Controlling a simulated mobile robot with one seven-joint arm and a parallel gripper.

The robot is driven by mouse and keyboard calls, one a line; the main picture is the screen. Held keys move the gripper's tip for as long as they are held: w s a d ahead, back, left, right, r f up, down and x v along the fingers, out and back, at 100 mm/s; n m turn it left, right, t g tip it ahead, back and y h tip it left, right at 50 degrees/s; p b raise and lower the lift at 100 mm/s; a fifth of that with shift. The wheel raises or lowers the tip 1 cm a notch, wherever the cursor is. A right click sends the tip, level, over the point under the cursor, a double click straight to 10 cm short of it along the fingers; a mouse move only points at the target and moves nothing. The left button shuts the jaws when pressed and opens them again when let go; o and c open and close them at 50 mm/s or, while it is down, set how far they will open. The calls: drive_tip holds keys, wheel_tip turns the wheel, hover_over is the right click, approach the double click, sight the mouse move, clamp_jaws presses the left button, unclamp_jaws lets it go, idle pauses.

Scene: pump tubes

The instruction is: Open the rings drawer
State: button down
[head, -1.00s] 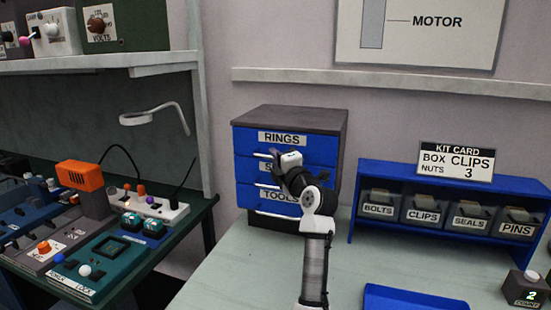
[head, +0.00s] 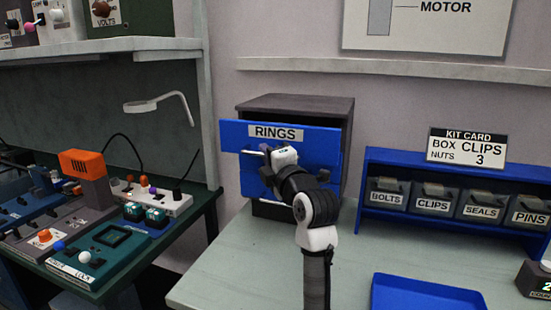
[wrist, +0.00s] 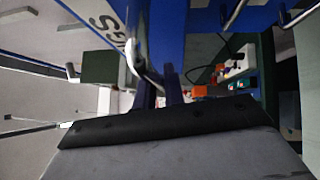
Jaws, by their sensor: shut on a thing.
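The rings drawer (head: 300,136) is the top blue drawer of a dark cabinet (head: 300,104), with a white RINGS label. Its front stands out toward me from the cabinet, so it is partly open. My gripper (head: 268,158) is at its front and shut on the metal handle (head: 250,152); my arm hides the rest of the handle. The wrist view shows the handle (wrist: 146,68) between the fingers, against the blue drawer front. The drawer's inside is hidden from the head view.
Lower blue drawers (head: 252,184) are mostly hidden behind my arm. A blue rack (head: 364,200) with labelled bins stands to the right, and a blue tray (head: 425,292) lies in front. The green bench (head: 150,265) with devices is on the left.

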drive_tip(key=shift+s+a+b, duration=0.25)
drive_tip(key=shift+s+a, duration=0.05)
drive_tip(key=shift+s, duration=0.6)
drive_tip(key=shift+s+a+b, duration=0.2)
drive_tip(key=shift+s+a, duration=0.15)
drive_tip(key=shift+s, duration=0.55)
drive_tip(key=shift+s+a+b, duration=0.25)
drive_tip(key=shift+s+a, duration=0.05)
drive_tip(key=shift+s, duration=0.6)
drive_tip(key=c, duration=1.5)
unclamp_jaws()
drive_tip(key=shift+d, duration=0.1)
drive_tip(key=b+v, duration=0.3)
drive_tip(key=v, duration=1)
drive_tip(key=shift+s+d+b, duration=0.2)
drive_tip(key=shift+s+b, duration=0.1)
drive_tip(key=shift+f, duration=0.1)
